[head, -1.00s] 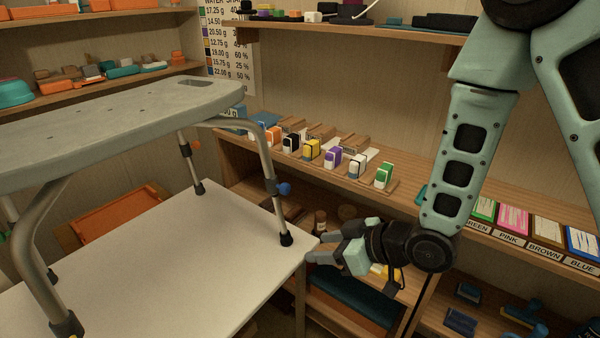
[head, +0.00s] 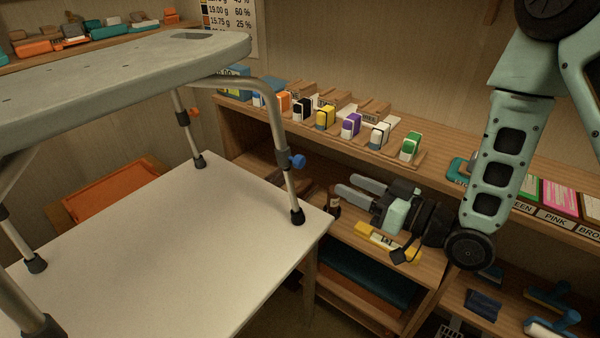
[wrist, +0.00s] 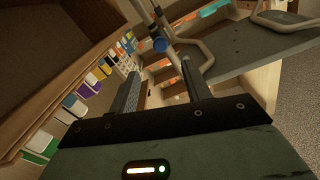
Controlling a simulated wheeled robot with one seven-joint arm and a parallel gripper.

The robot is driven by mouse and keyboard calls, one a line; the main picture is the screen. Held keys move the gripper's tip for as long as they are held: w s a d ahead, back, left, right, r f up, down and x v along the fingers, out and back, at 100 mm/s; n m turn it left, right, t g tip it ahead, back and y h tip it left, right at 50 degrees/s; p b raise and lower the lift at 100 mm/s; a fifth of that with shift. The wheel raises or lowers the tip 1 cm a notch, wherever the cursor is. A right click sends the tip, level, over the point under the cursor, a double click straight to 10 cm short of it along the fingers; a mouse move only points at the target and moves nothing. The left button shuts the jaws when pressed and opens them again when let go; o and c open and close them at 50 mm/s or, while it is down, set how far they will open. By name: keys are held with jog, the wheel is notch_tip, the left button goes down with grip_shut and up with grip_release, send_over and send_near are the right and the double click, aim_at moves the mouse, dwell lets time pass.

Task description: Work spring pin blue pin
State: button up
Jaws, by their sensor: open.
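A blue spring pin (head: 297,162) sticks out from the near right leg of the shower bench (head: 120,80), which stands on a white table. The blue pin also shows in the wrist view (wrist: 161,45), beyond and between my fingers. My gripper (head: 357,190) is open and empty, to the right of the pin and a little lower in the head view. Its fingers point left toward the bench leg and are apart from it. An orange pin (head: 194,113) sits on the far leg.
The white table (head: 190,230) has free room below the bench. A wooden shelf (head: 440,185) with coloured blocks runs behind my gripper. A yellow labelled item (head: 388,242) lies on the lower shelf below my gripper. A small brown bottle (head: 334,202) stands near the fingertips.

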aim_at(302, 163)
jog(key=x, duration=1.3)
jog(key=shift+w+a+p, duration=0.15)
jog(key=shift+a+p, duration=0.05)
jog(key=shift+p, duration=0.2)
